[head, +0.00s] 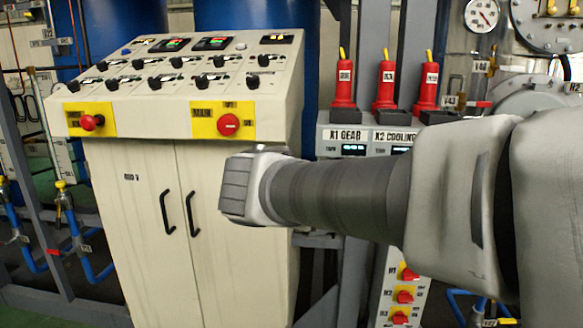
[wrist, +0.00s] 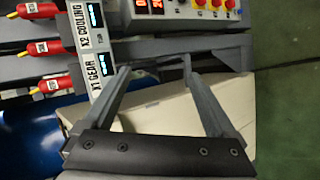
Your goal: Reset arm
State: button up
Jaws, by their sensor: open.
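My gripper (wrist: 156,67) shows in the wrist view with its two grey fingers apart and nothing between them. Beyond the fingers are a pale cabinet surface and a grey frame. In the head view my grey arm reaches in from the right edge across the picture. Its visible end lies in front of the right door of the beige control cabinet (head: 150,240). The fingers cannot be made out in the head view.
Blue pipes (head: 75,230) run at the left. Green floor (wrist: 285,110) is clear in the wrist view.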

jog(key=s+d+f+m+g+y, duration=0.2)
jog(key=s+d+f+m+g, duration=0.3)
jog(key=s+d, duration=0.45)
jog(key=s+a+f+m+y, duration=0.2)
jog(key=s+f+m+y, duration=0.4)
jog(key=s, duration=0.4)
notch_tip(320, 180, up, 27)
jog(key=h+p, duration=0.1)
jog(key=p, duration=2.6)
